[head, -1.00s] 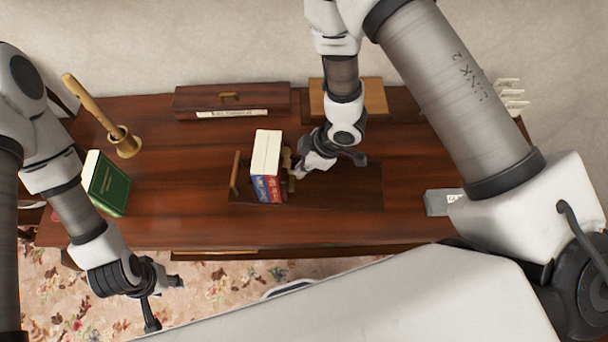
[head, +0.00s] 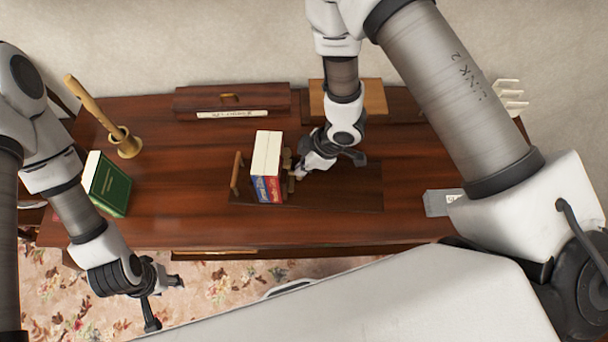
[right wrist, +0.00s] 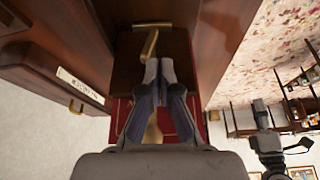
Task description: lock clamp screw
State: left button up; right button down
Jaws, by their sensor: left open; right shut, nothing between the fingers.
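A dark wooden book clamp (head: 340,193) lies on the desk. Two books (head: 267,153) stand side by side in it, with red and blue spines facing front, beside a wooden end piece (head: 236,173) on their left. A brass screw part (head: 288,158) is at their right side; a brass bar also shows in the right wrist view (right wrist: 150,43). My right gripper (head: 298,174) is shut and empty close beside the brass part; its fingertips show just below the bar in the wrist view (right wrist: 159,68). Contact cannot be told. My left gripper (head: 164,303) is open beyond the desk's front edge.
A green book (head: 108,186) and a brass mortar with pestle (head: 125,144) stand on the left of the desk (head: 180,205). A long wooden box (head: 232,98) and a lighter wooden block (head: 372,98) are at the back. A grey box (head: 440,202) is at right.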

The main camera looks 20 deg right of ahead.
notch_tip(320, 180, up, 6)
jog(key=p, duration=0.5)
jog(key=shift+r, duration=0.15)
jog(key=v, duration=1.2)
